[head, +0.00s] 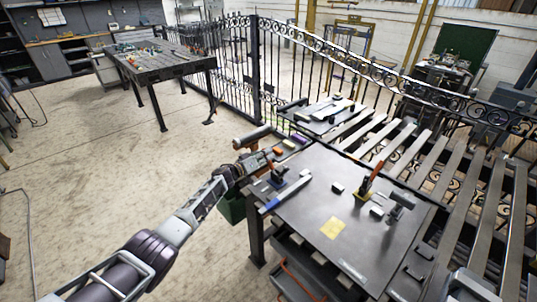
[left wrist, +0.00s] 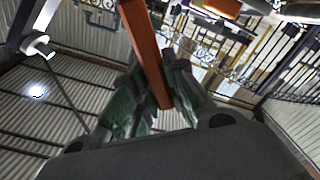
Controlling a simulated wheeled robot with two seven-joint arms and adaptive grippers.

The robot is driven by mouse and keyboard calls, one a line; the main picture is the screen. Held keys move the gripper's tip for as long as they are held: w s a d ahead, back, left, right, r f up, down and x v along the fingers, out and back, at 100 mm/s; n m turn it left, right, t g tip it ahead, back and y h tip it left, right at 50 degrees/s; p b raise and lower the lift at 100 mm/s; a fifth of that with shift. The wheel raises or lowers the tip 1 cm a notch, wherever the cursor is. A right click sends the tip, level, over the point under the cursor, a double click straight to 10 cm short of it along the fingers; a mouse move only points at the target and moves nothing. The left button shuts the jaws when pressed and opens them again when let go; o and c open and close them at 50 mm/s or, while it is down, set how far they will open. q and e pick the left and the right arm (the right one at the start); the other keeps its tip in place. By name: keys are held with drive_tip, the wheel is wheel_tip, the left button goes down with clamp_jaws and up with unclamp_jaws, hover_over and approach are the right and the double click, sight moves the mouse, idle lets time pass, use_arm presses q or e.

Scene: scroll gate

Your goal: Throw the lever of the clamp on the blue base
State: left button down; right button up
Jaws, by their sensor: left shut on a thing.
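The clamp (head: 278,177) on the blue base stands at the left edge of the dark work table, small and partly hidden by my gripper. Its orange lever (head: 277,151) shows at the gripper's tips. My left gripper (head: 268,158) reaches in from the left at the clamp. In the left wrist view, the green-padded fingers (left wrist: 155,98) are shut on the orange lever (left wrist: 148,50), which runs up between them. A second clamp with a red-orange lever (head: 370,178) stands farther right on a yellow base (head: 363,195). My right gripper is not in view.
A slatted rack (head: 455,190) and an iron scroll gate (head: 330,50) stand behind. The floor at left is clear.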

use_arm(q)
drive_tip(key=shift+w+a+f+n, duration=0.45)
drive_tip(key=shift+f+n, duration=0.15)
drive_tip(key=shift+n, duration=0.4)
drive_tip(key=c, duration=1.4)
unclamp_jaws()
drive_tip(key=shift+s+a, duration=0.1)
drive_tip(key=shift+a, duration=0.1)
drive_tip(key=shift+v, duration=5.8)
